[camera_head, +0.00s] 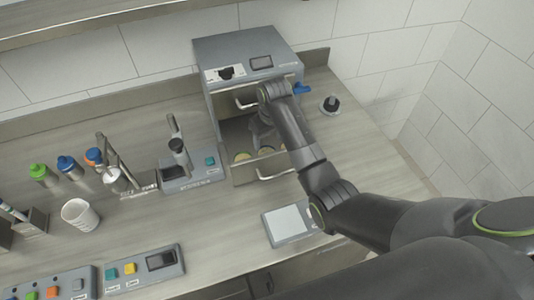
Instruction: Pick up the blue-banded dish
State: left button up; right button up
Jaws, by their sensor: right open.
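The grey machine (250,60) at the back has an open drawer (262,168) at its lower front. Two small round dishes lie in the drawer: a left dish (241,157) and a right dish (266,151), both with yellowish contents. I cannot tell which has a blue band, as their rims are too small and partly hidden. My right gripper (261,138) is open and points down just above the drawer, close over the right dish. My right arm hides the drawer's right side. My left gripper is not in view.
A small device with a dark post (178,150) stands left of the drawer. A flat pale-screened panel (289,223) lies in front. A white cup (80,215), bottles (70,167) and button boxes (145,272) are further left. A black-knobbed item (330,104) stands right of the machine.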

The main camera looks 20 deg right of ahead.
aim_at(267, 150)
jog(key=shift+w+f, duration=0.1)
jog(key=shift+f, duration=0.8)
notch_tip(267, 150, down, 3)
jog(key=shift+w+a+f+p, duration=0.1)
jog(key=shift+a+p, duration=0.05)
jog(key=shift+p, duration=0.55)
jog(key=shift+w+f, duration=0.1)
jog(key=shift+f, duration=0.55)
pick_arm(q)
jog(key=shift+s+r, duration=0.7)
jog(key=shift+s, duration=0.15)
pick_arm(e)
jog(key=c, duration=0.6)
